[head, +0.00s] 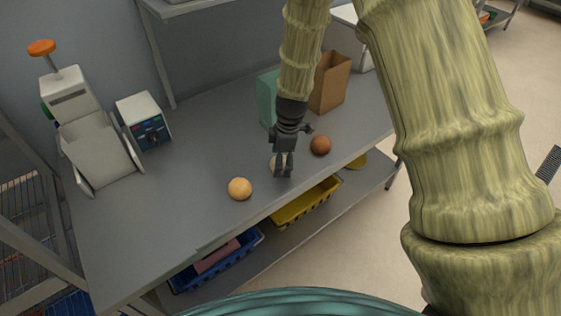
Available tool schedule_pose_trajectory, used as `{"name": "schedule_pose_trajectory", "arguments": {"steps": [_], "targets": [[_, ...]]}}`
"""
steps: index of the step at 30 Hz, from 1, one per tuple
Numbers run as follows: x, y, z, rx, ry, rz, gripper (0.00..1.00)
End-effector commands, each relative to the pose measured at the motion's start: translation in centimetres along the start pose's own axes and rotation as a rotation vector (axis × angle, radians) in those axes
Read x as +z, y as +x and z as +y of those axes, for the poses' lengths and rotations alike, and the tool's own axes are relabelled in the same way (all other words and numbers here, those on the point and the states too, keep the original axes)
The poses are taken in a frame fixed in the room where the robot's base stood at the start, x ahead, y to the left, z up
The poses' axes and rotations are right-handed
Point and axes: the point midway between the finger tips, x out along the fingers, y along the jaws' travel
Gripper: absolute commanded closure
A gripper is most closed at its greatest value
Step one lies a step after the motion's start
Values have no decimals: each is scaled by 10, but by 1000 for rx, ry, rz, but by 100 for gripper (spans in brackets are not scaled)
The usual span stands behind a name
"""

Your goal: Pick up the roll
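My gripper (284,172) points down over the front part of the grey table, its fingertips low near the tabletop. A pale round thing (272,163), perhaps a roll, shows partly behind and to the left of the fingers; most of it is hidden by them. I cannot tell whether the fingers touch it or are closed on it. A golden round roll (240,188) lies to the left of my gripper, near the front edge. A darker, red-brown round roll (320,145) lies to the right, apart from my gripper.
A brown paper bag (330,84) and a green box (267,98) stand behind my gripper. A white device with a dark panel (143,121) and a larger machine with an orange knob (98,148) stand at left. Yellow (305,203) and blue (217,262) crates sit below. The table's left-middle is clear.

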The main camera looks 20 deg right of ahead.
Motion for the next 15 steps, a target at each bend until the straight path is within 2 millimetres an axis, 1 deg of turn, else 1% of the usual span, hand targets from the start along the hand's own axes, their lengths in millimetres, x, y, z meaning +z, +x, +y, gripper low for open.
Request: {"name": "schedule_pose_trajectory", "arguments": {"steps": [4, 12, 14, 15], "targets": [[0, 7, 0, 1, 1, 0, 18], [0, 8, 0, 1, 0, 0, 18], [0, 8, 0, 1, 0, 0, 27], [0, 8, 0, 1, 0, 0, 34]]}}
